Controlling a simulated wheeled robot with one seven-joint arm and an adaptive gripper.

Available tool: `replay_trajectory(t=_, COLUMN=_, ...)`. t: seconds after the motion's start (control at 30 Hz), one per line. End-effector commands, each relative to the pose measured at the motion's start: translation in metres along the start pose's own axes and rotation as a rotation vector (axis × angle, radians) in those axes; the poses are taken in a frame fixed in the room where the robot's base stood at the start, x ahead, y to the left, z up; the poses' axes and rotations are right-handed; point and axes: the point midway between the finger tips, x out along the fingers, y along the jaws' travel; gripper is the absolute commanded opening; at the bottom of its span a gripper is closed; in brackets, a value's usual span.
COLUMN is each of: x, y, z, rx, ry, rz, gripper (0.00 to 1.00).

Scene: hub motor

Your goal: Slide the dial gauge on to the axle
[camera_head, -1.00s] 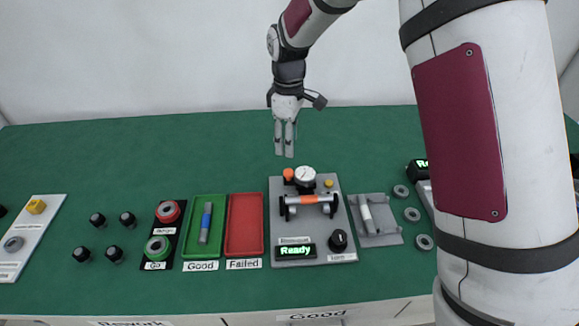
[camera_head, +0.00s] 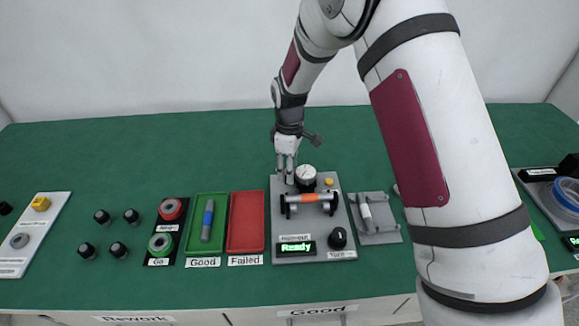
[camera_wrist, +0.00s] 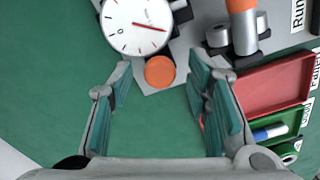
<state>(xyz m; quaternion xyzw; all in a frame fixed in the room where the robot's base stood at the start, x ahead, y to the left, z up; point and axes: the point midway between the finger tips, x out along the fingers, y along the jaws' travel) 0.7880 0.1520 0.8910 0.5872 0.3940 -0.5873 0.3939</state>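The dial gauge (camera_head: 306,173) has a round white face and stands at the back of the grey runout station. In the wrist view the gauge (camera_wrist: 137,27) shows a red needle, with a round orange knob (camera_wrist: 159,71) beside it. The axle (camera_head: 310,198), grey with an orange band, lies across supports in front of the gauge; part of it shows in the wrist view (camera_wrist: 243,28). My gripper (camera_head: 286,178) points down at the gauge's left. In the wrist view its fingers (camera_wrist: 163,76) are apart on either side of the knob, with visible gaps. The gripper hides the knob in the head view.
The station has a lit "Ready" display (camera_head: 296,248) and a black turn knob (camera_head: 338,237). A green tray (camera_head: 190,225) holding a blue-banded axle and an empty red tray (camera_head: 246,222) stand left. A grey rack (camera_head: 385,235) with another axle stands right. The table behind is clear.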

Motion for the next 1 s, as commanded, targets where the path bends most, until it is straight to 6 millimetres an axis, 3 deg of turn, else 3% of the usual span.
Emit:
replay_trajectory(t=0.03, x=0.000, y=0.000, z=0.000, rx=0.000, ry=0.000, rz=0.000, gripper=0.33)
replay_trajectory(t=0.2, x=0.000, y=0.000, z=0.000, rx=0.000, ry=0.000, rz=0.000, gripper=0.00)
replay_trajectory(t=0.43, x=-0.001, y=-0.004, z=0.002, rx=0.000, ry=0.000, rz=0.000, gripper=0.00)
replay_trajectory(t=0.7, x=-0.002, y=-0.033, z=0.014, rx=0.000, ry=-0.001, rz=-0.001, gripper=0.00)
replay_trajectory(t=0.93, x=0.000, y=-0.034, z=0.014, rx=-0.001, ry=-0.004, rz=-0.006, gripper=0.00)
replay_trajectory(t=0.97, x=0.000, y=-0.034, z=0.014, rx=-0.001, ry=-0.004, rz=-0.007, gripper=0.26)
replay_trajectory(t=1.0, x=0.000, y=-0.035, z=0.014, rx=-0.001, ry=-0.004, rz=-0.007, gripper=0.35)
